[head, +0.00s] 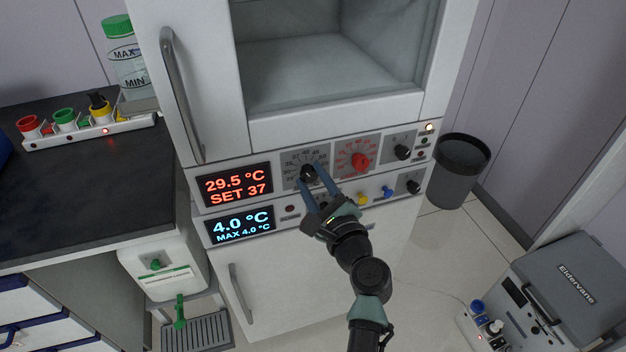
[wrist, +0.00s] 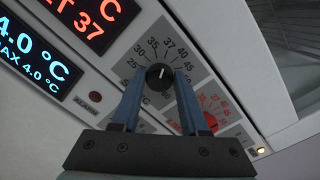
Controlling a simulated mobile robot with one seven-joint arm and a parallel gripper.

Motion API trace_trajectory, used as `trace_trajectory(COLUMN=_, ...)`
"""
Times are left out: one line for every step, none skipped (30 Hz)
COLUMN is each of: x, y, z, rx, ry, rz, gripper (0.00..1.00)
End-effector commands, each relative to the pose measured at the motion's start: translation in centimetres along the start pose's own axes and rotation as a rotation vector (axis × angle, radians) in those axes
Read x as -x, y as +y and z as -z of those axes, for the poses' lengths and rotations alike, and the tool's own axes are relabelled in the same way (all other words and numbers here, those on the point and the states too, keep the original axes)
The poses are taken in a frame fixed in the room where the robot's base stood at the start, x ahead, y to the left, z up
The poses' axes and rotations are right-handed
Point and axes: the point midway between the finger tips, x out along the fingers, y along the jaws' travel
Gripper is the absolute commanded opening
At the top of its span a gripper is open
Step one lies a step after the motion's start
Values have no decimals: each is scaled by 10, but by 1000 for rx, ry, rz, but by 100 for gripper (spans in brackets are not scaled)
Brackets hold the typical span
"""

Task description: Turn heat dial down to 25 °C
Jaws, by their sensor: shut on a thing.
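The heat dial is a black round knob (wrist: 159,76) with a white pointer line, on a grey scale plate with numbers from 25 upward. It also shows in the head view (head: 307,171). My gripper (head: 312,172) reaches the front panel, and its two blue fingers are shut on the dial, one on each side. The fingers also show in the wrist view (wrist: 160,84). The red display (head: 235,185) above the blue one reads 29.5 °C and SET 37. The pointer appears to aim near the 37 mark.
A red dial (head: 359,161) sits just right of the heat dial, with a black knob (head: 403,152) beyond it. A blue display (head: 241,224) reads 4.0 °C, MAX 4.0 °C. Yellow and blue knobs lie below. The upper compartment (head: 335,60) shows an empty interior.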

Motion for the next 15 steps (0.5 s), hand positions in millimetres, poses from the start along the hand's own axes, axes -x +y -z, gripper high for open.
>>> trace_trajectory(x=0, y=1, z=1, rx=10, ry=1, rz=-1, gripper=0)
trace_trajectory(x=0, y=1, z=1, rx=18, ry=1, rz=-2, gripper=0)
trace_trajectory(x=0, y=1, z=1, rx=30, ry=2, rz=-2, gripper=0)
trace_trajectory(x=0, y=1, z=1, rx=41, ry=3, rz=-3, gripper=0)
trace_trajectory(x=0, y=1, z=1, rx=54, ry=3, rz=-3, gripper=0)
trace_trajectory(x=0, y=2, z=1, rx=74, ry=4, rz=-4, gripper=0)
trace_trajectory(x=0, y=2, z=1, rx=91, ry=5, rz=-5, gripper=0)
trace_trajectory(x=0, y=2, z=1, rx=110, ry=6, rz=-6, gripper=0)
trace_trajectory(x=0, y=2, z=2, rx=138, ry=7, rz=-6, gripper=0)
trace_trajectory(x=0, y=2, z=2, rx=159, ry=8, rz=-7, gripper=0)
trace_trajectory(x=0, y=2, z=2, rx=183, ry=9, rz=-8, gripper=0)
trace_trajectory(x=0, y=2, z=2, rx=217, ry=11, rz=-10, gripper=0)
trace_trajectory(x=0, y=2, z=2, rx=243, ry=12, rz=-11, gripper=0)
trace_trajectory(x=0, y=2, z=2, rx=271, ry=14, rz=-12, gripper=0)
trace_trajectory(x=0, y=2, z=2, rx=309, ry=15, rz=-13, gripper=0)
